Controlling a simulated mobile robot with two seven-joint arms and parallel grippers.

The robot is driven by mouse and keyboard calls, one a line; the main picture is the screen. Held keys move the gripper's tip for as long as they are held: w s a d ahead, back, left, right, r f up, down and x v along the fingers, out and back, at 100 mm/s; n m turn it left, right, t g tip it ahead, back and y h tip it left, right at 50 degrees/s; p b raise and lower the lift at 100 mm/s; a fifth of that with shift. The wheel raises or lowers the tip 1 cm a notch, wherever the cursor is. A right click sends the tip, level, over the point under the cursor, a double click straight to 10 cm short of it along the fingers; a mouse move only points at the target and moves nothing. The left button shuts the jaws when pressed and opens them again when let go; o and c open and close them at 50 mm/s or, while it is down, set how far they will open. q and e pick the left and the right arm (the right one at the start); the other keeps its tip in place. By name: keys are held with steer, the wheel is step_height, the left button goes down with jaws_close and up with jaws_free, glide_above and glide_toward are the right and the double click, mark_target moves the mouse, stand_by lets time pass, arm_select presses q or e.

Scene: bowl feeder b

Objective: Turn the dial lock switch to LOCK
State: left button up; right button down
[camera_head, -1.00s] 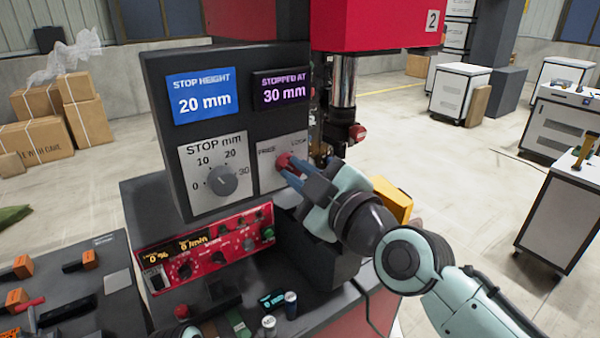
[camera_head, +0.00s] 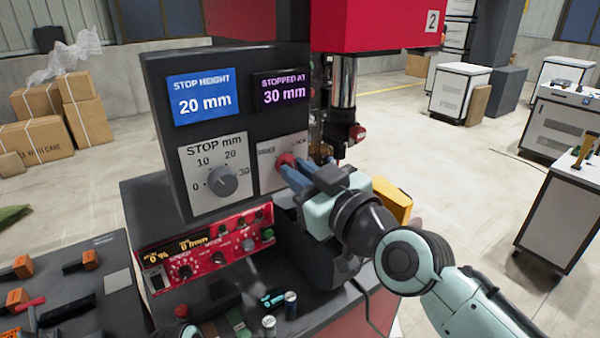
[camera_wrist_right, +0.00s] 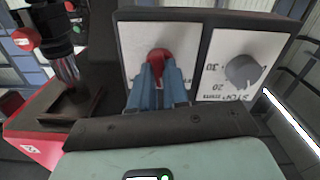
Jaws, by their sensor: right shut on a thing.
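The red dial lock switch (camera_head: 285,160) sits on a light plate (camera_head: 265,170) marked FREE on the left and LOCK on the right, on the dark control box. My right gripper (camera_head: 291,166) is shut on the switch, its blue fingers reaching it from the front right. The right wrist view shows the red switch (camera_wrist_right: 159,56) between the blue fingertips (camera_wrist_right: 160,72). The fingers hide part of the switch, so its exact pointing cannot be told.
The STOP mm dial (camera_head: 222,181) is left of the switch. Displays above read 20 mm (camera_head: 202,98) and 30 mm (camera_head: 282,90). A red control panel (camera_head: 205,249) is below. A metal column (camera_head: 344,80) stands just right of the box.

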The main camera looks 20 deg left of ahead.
arm_select(q)
steer(key=shift+w+r+p, duration=0.4)
steer(key=shift+r+p, duration=0.2)
steer(key=shift+r, duration=0.15)
arm_select(e)
steer(key=m, duration=1.1)
steer(key=shift+m, duration=0.3)
steer(key=c, duration=1.1)
jaws_free()
steer(key=shift+d, duration=0.15)
arm_select(q)
step_height(320, 180, down, 6)
steer(key=s+b, duration=0.2)
steer(key=b, duration=0.3)
steer(key=shift+s+r, duration=0.15)
steer(key=shift+s, duration=0.1)
arm_select(e)
steer(key=v, duration=1.3)
steer(key=shift+s, duration=0.15)
